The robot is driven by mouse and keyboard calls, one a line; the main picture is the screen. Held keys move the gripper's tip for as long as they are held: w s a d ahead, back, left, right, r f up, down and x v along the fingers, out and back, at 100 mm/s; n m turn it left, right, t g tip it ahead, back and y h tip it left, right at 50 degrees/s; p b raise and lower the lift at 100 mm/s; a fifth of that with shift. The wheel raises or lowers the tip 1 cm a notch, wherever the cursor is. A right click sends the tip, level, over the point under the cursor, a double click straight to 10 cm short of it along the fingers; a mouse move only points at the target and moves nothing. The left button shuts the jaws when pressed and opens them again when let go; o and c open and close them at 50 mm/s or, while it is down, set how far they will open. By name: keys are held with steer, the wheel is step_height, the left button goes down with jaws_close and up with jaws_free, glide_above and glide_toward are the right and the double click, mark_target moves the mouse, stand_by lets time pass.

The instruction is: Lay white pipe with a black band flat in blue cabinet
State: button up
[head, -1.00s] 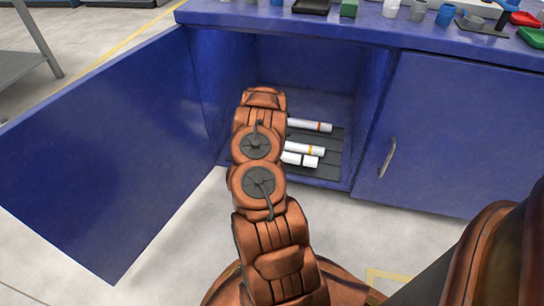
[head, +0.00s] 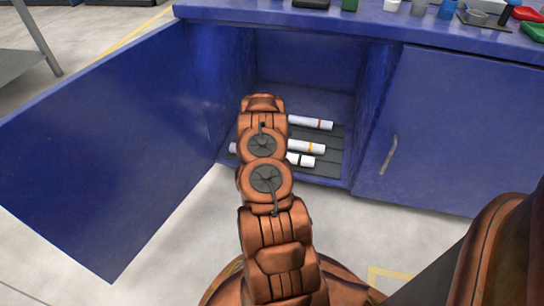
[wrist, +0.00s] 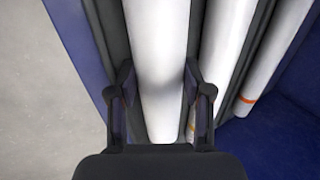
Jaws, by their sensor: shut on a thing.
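The white pipe with a black band (head: 306,161) lies flat on the floor of the open blue cabinet (head: 305,75), as the front one of the pipes there. My arm hides its middle in the head view. In the wrist view my gripper (wrist: 158,82) has one finger on each side of a white pipe (wrist: 157,40), the one nearest the cabinet's front edge, and is shut on it. The black band does not show in the wrist view. My gripper is hidden behind my arm in the head view.
The cabinet's left door (head: 110,150) stands open; the right door (head: 450,130) is shut. Small items stand on the blue top.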

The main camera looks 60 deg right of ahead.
steer(key=o, duration=1.1)
